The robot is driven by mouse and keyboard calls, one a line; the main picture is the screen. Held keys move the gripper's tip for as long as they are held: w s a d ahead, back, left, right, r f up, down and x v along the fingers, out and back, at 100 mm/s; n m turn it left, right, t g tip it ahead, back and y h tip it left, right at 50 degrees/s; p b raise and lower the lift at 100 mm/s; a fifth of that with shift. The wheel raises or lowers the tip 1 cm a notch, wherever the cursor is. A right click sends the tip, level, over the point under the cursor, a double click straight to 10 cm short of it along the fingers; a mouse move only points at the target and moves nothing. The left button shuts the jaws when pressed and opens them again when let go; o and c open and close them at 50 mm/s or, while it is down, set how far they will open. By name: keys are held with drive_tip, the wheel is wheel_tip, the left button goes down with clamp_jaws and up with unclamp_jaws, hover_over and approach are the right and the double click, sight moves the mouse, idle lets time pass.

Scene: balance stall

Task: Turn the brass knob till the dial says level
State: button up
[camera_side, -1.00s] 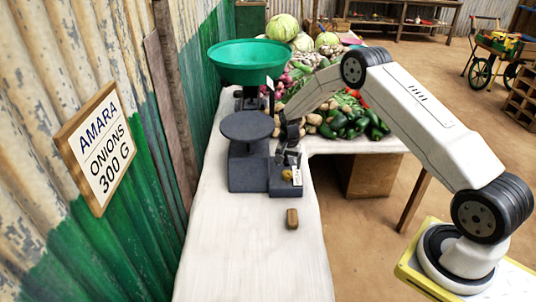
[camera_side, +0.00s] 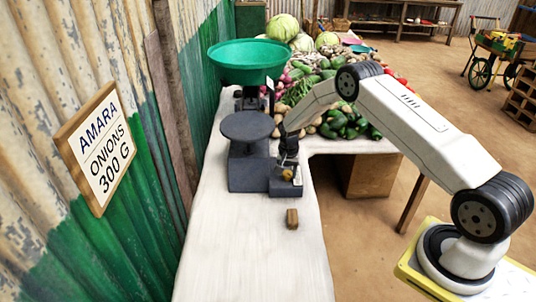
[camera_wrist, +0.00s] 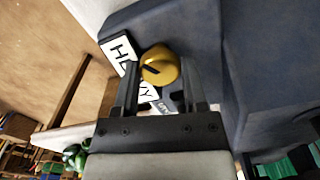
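The brass knob (camera_wrist: 160,65) sits on the dark blue-grey scale's front block, with a dark pointer mark on its face. It also shows in the side view (camera_side: 287,175). The dial label (camera_wrist: 118,50) beside it is partly hidden by my gripper; the letters "H" and "VY" show, so the reading is unclear. My gripper (camera_wrist: 159,68) is open, with one finger on each side of the knob and narrow gaps visible. The scale (camera_side: 249,172) carries a flat dark plate (camera_side: 247,125) and a green pan (camera_side: 247,58).
A small brown block (camera_side: 292,219) lies on the white table (camera_side: 250,250) in front of the scale. Vegetables (camera_side: 345,120) are heaped behind and to the right. The table's front part is clear.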

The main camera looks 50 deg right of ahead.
clamp_jaws()
drive_tip(key=shift+n, duration=0.4)
drive_tip(key=n, duration=0.7)
drive_tip(key=shift+n, duration=0.4)
drive_tip(key=o, duration=1)
unclamp_jaws()
